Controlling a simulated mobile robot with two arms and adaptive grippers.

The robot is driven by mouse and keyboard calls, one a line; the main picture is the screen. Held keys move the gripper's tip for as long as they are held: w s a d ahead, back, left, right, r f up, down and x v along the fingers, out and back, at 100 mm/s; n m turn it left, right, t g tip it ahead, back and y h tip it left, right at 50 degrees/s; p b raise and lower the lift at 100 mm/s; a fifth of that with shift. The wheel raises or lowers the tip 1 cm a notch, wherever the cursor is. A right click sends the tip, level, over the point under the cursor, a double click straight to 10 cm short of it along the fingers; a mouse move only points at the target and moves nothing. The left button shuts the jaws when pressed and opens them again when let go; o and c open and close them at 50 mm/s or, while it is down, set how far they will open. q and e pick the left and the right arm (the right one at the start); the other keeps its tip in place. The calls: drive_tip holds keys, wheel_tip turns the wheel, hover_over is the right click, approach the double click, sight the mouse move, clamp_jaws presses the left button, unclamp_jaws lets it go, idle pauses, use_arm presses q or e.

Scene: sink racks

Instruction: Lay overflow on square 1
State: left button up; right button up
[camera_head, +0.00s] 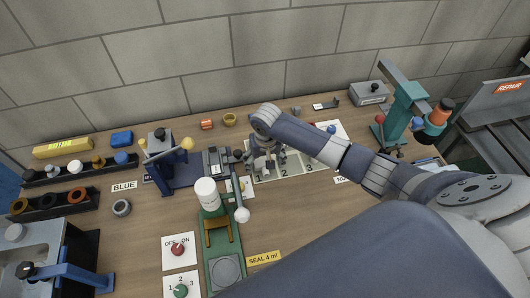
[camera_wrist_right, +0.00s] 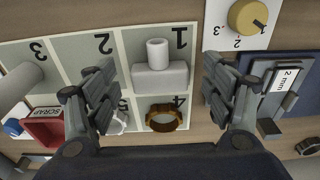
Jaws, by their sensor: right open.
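A pale part with a block-shaped base and a short round stub (camera_wrist_right: 160,70) is at square 1 (camera_wrist_right: 132,45) of the numbered board in the right wrist view; I take it to be the overflow. It appears to rest on the square, with the printed 1 just beyond it. My right gripper (camera_wrist_right: 160,92) is open, one finger on each side of the part, with gaps on both sides. In the head view my right gripper (camera_head: 264,165) is low over the left end of the board (camera_head: 292,168) and hides square 1. My left gripper is not in view.
A brown ring (camera_wrist_right: 163,117) lies on square 4, and a grey cylinder (camera_wrist_right: 20,82) is at square 3. A red scrap tray (camera_wrist_right: 42,130) is beside the board. A dial plate (camera_wrist_right: 238,20) and a blue fixture (camera_wrist_right: 285,85) stand close to square 1. A teal press (camera_head: 405,105) stands right.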

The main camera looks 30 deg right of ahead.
sight(265, 170)
wheel_tip(265, 170, up, 11)
drive_tip(key=s+b, duration=0.1)
drive_tip(key=shift+s+a+f, duration=0.15)
drive_tip(key=shift+f, duration=0.05)
idle(0.5)
